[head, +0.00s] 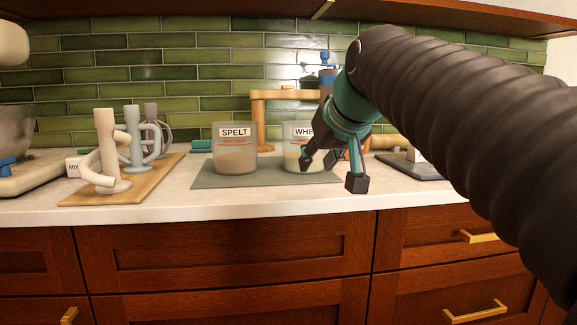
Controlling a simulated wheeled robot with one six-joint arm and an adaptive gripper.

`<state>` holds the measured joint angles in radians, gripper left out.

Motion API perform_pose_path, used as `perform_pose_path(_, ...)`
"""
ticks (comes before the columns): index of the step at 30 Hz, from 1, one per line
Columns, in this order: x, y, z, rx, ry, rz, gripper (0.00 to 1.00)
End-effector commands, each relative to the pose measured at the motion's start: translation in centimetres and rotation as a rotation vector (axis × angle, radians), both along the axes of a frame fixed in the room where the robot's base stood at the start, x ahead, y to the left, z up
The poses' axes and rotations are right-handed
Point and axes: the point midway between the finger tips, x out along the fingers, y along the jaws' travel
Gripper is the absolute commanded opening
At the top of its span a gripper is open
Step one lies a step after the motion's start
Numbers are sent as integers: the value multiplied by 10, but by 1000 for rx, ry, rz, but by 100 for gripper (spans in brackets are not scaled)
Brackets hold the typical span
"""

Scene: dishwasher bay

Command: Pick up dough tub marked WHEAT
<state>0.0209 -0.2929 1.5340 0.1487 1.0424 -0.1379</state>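The dough tub marked WHEAT (293,148) is a translucent tub with a white label, standing upright on a grey-green mat (225,182). Its label reads "WHE", with the rest hidden behind my gripper (331,172). My gripper reaches in from the right, in front of the tub's right side. Its two dark fingers are apart, so it is open, and I see nothing held between them. Whether a finger touches the tub cannot be told from this view. A similar tub marked SPELT (235,156) stands to the left on the same mat, with pale dough in it.
Mixer attachments (106,150) stand on a wooden board (150,188) at left, beside a mixer (15,120). A wooden stand (264,120) is behind the tubs, against green tiles. A dark slab (425,170) lies at right. The counter's front strip (230,204) is clear.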

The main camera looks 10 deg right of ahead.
Motion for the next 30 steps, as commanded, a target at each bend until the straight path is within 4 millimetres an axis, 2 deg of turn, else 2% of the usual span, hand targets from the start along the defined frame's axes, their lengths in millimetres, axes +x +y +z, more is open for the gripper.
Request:
perform_pose_path(1, 15, 1, 16, 1, -31, 9, 36)
perform_pose_path(6, 46, 4, 68, 1, -123, 44, 36)
perform_pose_path(9, 56, 5, 89, -1, -163, 59, 36)
perform_pose_path(13, 64, 6, 105, -3, -194, 71, 36)
perform_pose_path(17, 71, 8, 107, -3, -203, 76, 36)
perform_pose_path(30, 130, 20, 74, -4, -204, 76, 36)
